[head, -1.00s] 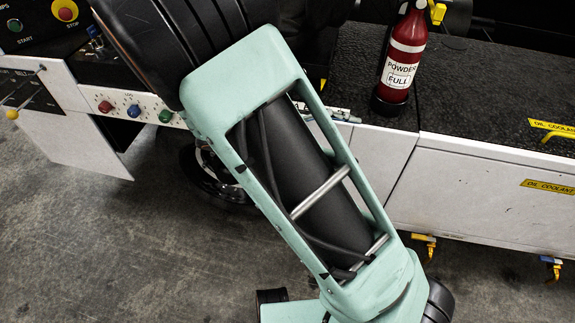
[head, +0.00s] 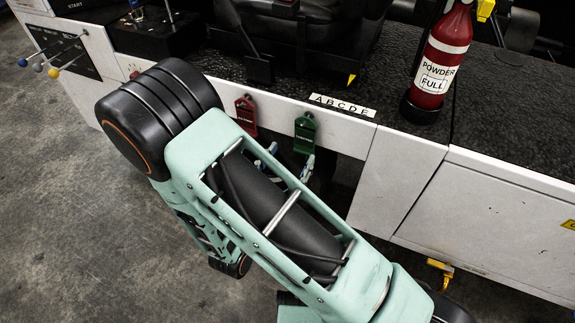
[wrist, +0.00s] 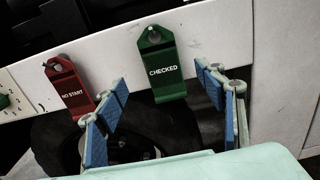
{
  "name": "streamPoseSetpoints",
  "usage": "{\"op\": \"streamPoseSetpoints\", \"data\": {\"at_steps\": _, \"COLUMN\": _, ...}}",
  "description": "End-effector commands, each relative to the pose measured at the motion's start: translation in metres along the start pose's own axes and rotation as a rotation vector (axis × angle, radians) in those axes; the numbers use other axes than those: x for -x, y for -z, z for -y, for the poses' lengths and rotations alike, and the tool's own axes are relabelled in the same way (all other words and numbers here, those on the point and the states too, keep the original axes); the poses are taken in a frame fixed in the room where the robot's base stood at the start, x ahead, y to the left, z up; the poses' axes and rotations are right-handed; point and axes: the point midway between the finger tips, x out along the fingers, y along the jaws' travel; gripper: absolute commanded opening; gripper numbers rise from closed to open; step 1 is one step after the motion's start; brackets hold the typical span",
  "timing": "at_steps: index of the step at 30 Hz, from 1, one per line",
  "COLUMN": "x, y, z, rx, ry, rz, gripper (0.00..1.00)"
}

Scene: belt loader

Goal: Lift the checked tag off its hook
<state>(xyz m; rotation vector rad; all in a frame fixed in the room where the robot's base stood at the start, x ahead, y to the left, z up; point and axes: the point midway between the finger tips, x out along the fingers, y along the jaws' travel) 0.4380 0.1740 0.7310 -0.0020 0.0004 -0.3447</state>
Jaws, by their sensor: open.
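The checked tag (wrist: 163,72) is green with white lettering and hangs on its hook on the white side panel. It also shows in the head view (head: 305,134), right of the red tag. My gripper (wrist: 160,112) is open in the wrist view, with blue-padded fingers low on either side of the green tag, apart from it. The tag's top lies above the fingertips in the picture. In the head view the gripper (head: 287,162) is mostly hidden behind my arm, with only finger parts showing below the tags. The gap in depth is hard to tell.
A red tag marked NO START (wrist: 67,87) hangs close left of the green one, near my left finger in the picture. A red powder extinguisher (head: 438,70) stands further right. A dark wheel (wrist: 60,140) shows below.

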Motion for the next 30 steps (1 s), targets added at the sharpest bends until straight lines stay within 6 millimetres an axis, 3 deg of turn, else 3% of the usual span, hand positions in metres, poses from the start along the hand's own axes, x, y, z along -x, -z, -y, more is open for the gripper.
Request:
{"op": "streamPoseSetpoints", "data": {"at_steps": 6, "x": -0.043, "y": 0.001, "z": 0.002, "rx": -0.003, "ry": 0.007, "rz": 0.001, "gripper": 0.64}}
{"op": "streamPoseSetpoints", "data": {"at_steps": 12, "x": -0.069, "y": 0.001, "z": 0.001, "rx": -0.002, "ry": 0.005, "rz": 0.000, "gripper": 0.64}}
{"op": "streamPoseSetpoints", "data": {"at_steps": 25, "x": -0.080, "y": 0.000, "z": 0.001, "rx": -0.002, "ry": 0.003, "rz": 0.000, "gripper": 0.64}}
{"op": "streamPoseSetpoints", "data": {"at_steps": 30, "x": -0.080, "y": 0.000, "z": 0.001, "rx": -0.002, "ry": 0.004, "rz": 0.000, "gripper": 0.47}}
